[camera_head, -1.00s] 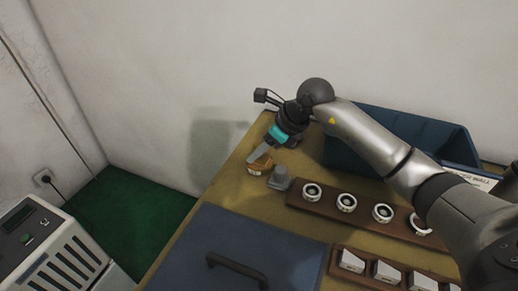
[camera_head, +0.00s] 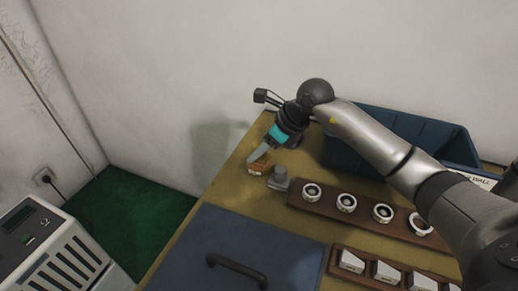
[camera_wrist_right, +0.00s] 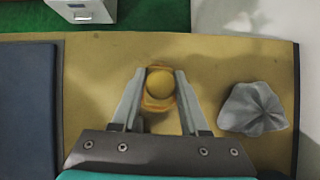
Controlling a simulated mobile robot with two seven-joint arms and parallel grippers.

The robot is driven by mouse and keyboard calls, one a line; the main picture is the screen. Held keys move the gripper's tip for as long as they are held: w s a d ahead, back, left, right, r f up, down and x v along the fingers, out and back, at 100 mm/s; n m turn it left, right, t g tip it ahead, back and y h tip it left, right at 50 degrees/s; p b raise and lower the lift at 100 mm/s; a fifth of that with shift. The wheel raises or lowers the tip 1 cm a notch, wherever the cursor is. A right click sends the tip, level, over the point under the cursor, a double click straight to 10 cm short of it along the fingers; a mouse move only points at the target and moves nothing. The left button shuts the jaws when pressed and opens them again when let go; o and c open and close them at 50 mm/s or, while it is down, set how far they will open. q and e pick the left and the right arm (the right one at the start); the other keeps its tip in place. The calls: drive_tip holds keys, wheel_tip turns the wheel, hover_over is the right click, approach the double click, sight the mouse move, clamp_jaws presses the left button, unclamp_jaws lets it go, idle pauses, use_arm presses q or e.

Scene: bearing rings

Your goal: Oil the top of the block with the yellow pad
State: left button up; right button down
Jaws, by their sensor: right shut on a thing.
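The yellow pad (camera_wrist_right: 160,84), with a rounded yellow knob on an orange-yellow body, lies between the fingers of my right gripper (camera_wrist_right: 160,75) in the wrist view. The fingers are shut on its sides. In the head view, my right gripper (camera_head: 262,153) points down at the pad (camera_head: 258,168) near the table's far left edge. I cannot tell whether the pad touches the table. Several pale, slant-topped blocks (camera_head: 351,261) stand in a brown holder at the lower right, well away from the gripper. I cannot tell which block is meant. My left gripper is out of view.
A grey lump (camera_head: 279,178) sits close right of the pad and looks crumpled in the wrist view (camera_wrist_right: 254,108). A brown rack (camera_head: 329,206) holds several rings. A blue bin (camera_head: 347,140) stands behind. A blue panel with black handle (camera_head: 237,269) lies in front.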

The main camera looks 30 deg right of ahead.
sight(259, 144)
drive_tip(key=shift+r+p, duration=2.7)
drive_tip(key=shift+r, duration=0.8)
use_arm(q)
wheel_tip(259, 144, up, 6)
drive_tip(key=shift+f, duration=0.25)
use_arm(e)
drive_tip(key=shift+s+a+n+y, duration=0.2)
drive_tip(key=shift+a+n+y, duration=0.1)
drive_tip(key=shift+a+n, duration=0.25)
drive_tip(key=s+a+r+n+g+y+p, duration=0.25)
drive_tip(key=s+a+n+g, duration=0.5)
drive_tip(key=n, duration=0.55)
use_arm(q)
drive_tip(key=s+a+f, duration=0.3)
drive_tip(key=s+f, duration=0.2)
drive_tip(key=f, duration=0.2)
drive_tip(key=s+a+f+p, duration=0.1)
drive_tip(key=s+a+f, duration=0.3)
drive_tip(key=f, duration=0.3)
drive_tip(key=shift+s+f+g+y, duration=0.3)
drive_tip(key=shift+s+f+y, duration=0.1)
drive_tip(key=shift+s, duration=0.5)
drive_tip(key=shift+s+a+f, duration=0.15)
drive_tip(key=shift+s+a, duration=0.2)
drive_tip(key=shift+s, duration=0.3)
use_arm(e)
drive_tip(key=s+r+n+g+h, duration=0.4)
drive_tip(key=s+r+n+h, duration=0.3)
drive_tip(key=n, duration=0.7)
drive_tip(key=shift+s+d, duration=0.25)
